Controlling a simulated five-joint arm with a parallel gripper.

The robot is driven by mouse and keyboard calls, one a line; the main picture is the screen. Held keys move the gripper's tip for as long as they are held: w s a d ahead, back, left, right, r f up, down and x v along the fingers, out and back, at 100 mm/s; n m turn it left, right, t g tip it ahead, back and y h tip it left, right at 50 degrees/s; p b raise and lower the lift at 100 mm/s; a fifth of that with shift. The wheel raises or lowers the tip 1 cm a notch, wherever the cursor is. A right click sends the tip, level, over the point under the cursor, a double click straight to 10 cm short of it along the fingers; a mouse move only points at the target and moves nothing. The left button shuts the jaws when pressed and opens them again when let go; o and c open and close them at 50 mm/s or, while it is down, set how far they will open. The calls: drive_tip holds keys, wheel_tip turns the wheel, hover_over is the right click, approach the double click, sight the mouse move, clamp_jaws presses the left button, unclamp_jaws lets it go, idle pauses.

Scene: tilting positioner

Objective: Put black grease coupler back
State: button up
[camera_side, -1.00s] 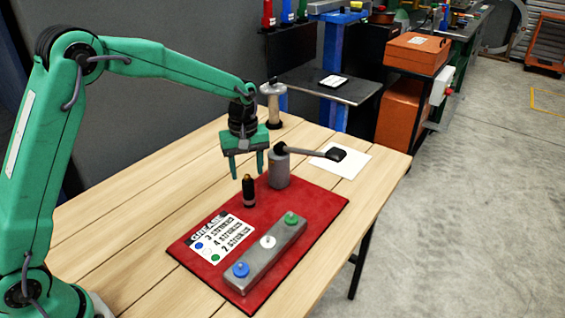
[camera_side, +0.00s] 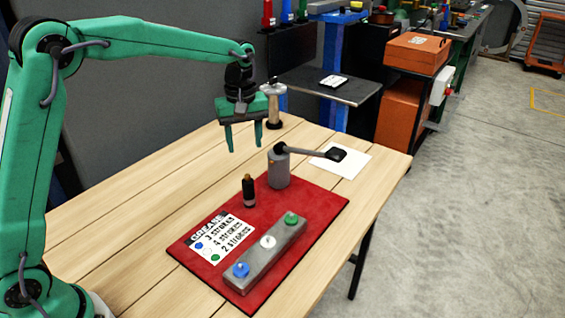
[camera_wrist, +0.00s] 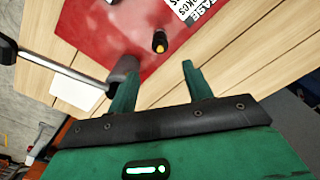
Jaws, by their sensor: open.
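The black grease coupler (camera_side: 248,190) stands upright on the red mat (camera_side: 320,208), near the mat's left edge, with a brass-coloured tip on top. In the wrist view the coupler (camera_wrist: 159,42) shows beyond my fingertips on the mat (camera_wrist: 110,30). My gripper (camera_side: 245,148) is open and empty. It hangs above the table, behind the coupler and higher than it, not touching it. The grey pump cylinder (camera_side: 279,170) with its dark lever handle (camera_side: 325,154) stands on the mat's back part, right of my gripper.
A grey block (camera_side: 265,256) with blue, white and green fittings lies along the mat's front right. A label card (camera_side: 220,238) lists strokes. White paper (camera_side: 341,163) lies right of the pump. The table's left side is clear.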

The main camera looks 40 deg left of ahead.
drive_tip(key=s+a+r+m+t, duration=0.25)
drive_tip(key=s+r+m, duration=0.4)
drive_tip(key=s, duration=0.65)
drive_tip(key=s+m+t, duration=0.3)
drive_tip(key=s+m, duration=0.1)
drive_tip(key=s, duration=1)
drive_tip(key=shift+s+f+m, duration=0.3)
drive_tip(key=shift+f+m, duration=0.05)
drive_tip(key=shift+f, duration=0.05)
idle(0.3)
